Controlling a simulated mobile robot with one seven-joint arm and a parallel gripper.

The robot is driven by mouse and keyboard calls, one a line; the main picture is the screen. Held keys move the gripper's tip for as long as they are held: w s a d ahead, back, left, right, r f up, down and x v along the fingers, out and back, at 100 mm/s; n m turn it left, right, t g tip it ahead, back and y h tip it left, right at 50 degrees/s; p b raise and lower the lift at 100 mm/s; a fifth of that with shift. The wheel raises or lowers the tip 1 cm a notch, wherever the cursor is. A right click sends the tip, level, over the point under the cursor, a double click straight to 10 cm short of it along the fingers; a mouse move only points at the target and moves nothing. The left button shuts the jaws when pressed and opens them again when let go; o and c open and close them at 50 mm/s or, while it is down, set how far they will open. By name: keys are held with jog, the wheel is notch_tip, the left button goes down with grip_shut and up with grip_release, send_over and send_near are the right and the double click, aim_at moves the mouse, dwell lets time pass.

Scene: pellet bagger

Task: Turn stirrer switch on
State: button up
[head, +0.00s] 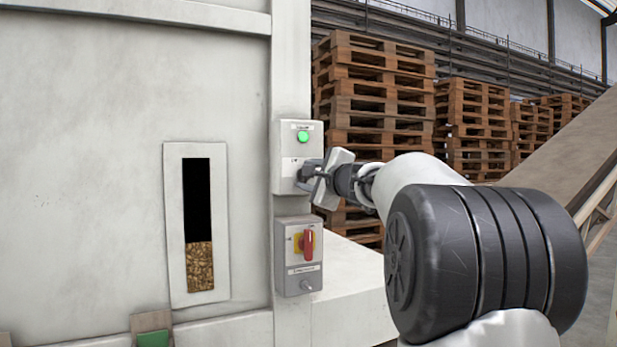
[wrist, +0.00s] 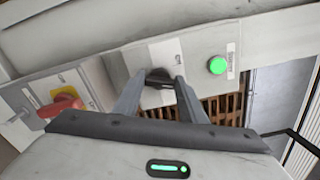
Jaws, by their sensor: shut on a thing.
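The upper control box (head: 284,142) is light grey and fixed to the machine's post. Its round green lamp (head: 303,136) is lit, and the lamp also glows in the wrist view (wrist: 217,65). Below the lamp sits a dark rotary switch knob (wrist: 158,77). My gripper (head: 308,178) is at this knob, with its two fingers shut on either side of it in the wrist view (wrist: 157,88). The fingers hide most of the knob in the head view, and its exact pointing direction is hard to tell. The label print is too small to read.
A grey box (head: 285,270) with a red rotary handle (head: 308,245) on a yellow plate is just below. A sight window (head: 199,272) to the left shows pellets low down. Stacked pallets (head: 375,100) stand behind. A sloping conveyor (head: 565,150) is at right.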

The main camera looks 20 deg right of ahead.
jog(key=shift+r+m, duration=0.1)
jog(key=shift+m, duration=0.6)
jog(key=o, duration=1.1)
jog(key=shift+c, duration=0.2)
